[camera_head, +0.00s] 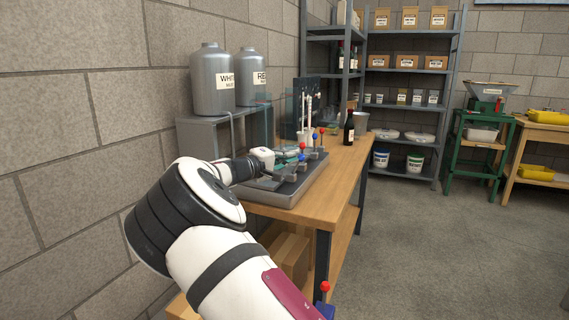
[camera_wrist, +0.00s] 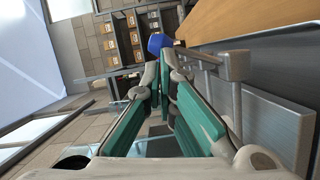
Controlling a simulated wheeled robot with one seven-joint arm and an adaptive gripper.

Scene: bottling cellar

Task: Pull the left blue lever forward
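The blue knob (camera_wrist: 158,41) also shows in the wrist view, just past the fingertips. My gripper (camera_wrist: 160,66), with teal finger pads, reaches to this knob, its tips close together with a narrow dark gap. I cannot tell whether the tips touch or hold the knob. In the head view my gripper (camera_head: 286,157) is small, beside the near lever, and partly hidden by my wrist.
More red and blue knobs (camera_head: 318,133) stand farther along the grey tray (camera_head: 290,191). A dark bottle (camera_head: 349,130) stands on the wooden bench (camera_head: 334,182). Grey tanks (camera_head: 212,83) stand on a shelf behind my arm. Floor to the right of the bench is clear.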

